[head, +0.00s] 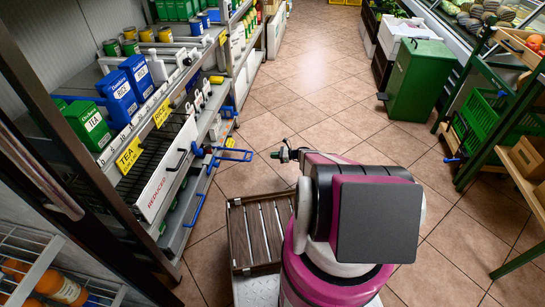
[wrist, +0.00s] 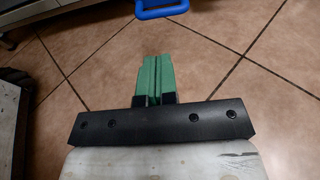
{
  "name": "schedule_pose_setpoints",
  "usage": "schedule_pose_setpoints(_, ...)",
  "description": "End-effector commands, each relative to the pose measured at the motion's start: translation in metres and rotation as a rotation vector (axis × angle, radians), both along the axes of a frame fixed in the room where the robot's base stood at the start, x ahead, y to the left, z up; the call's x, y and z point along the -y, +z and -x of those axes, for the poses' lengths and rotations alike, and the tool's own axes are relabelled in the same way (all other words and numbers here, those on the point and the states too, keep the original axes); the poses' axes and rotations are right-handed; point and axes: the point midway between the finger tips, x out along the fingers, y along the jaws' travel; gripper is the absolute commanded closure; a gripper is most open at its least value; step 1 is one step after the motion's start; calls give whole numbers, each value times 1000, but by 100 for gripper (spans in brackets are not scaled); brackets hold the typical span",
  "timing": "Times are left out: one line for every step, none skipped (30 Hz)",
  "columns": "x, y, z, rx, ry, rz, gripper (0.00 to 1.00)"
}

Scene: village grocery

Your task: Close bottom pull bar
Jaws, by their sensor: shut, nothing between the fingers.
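A blue pull bar (head: 232,155) juts out from the shelf unit into the aisle, left of my gripper. Another blue bar (head: 196,210) hangs lower and nearer on the shelf front. I cannot tell for sure which is the bottom pull bar. My gripper (head: 280,155) points left over the floor, apart from the bars. In the wrist view my gripper's green fingers (wrist: 156,62) are pressed together with nothing between them. A blue loop-shaped bar (wrist: 162,12) lies ahead of the fingertips, cut by the top edge, with floor showing between.
The shelf unit (head: 190,155) on the left carries tea and rice boxes. A slatted wooden crate (head: 260,233) sits beside my body. A green bin (head: 420,80) and a rack with a green crate (head: 485,118) stand right. The tiled aisle ahead is clear.

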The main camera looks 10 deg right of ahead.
Motion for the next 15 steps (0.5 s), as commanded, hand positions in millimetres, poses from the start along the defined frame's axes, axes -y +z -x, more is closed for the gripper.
schedule_pose_setpoints(-10, -3, -4, 0, 3, 0, 100)
schedule_pose_setpoints(-16, -4, -5, 0, 4, 0, 100)
schedule_pose_setpoints(-22, -6, -8, 1, 4, 1, 100)
schedule_pose_setpoints(-28, -7, -10, 1, 4, 1, 100)
schedule_pose_setpoints(-33, -8, -12, 1, 4, 1, 100)
schedule_pose_setpoints(-40, -10, -14, 1, 3, 1, 100)
schedule_pose_setpoints(-45, -11, -16, 1, 3, 0, 100)
schedule_pose_setpoints(-50, -12, -17, 1, 4, 0, 100)
schedule_pose_setpoints(-57, -14, -20, 2, 5, 2, 100)
schedule_pose_setpoints(-62, -15, -22, 1, 5, 3, 100)
schedule_pose_setpoints(-67, -16, -23, 1, 5, 3, 100)
schedule_pose_setpoints(-73, -17, -25, 2, 4, 2, 100)
schedule_pose_setpoints(-77, -18, -27, 2, 4, 2, 100)
schedule_pose_setpoints(-81, -19, -28, 2, 5, 2, 100)
schedule_pose_setpoints(-86, -20, -30, 2, 4, 2, 100)
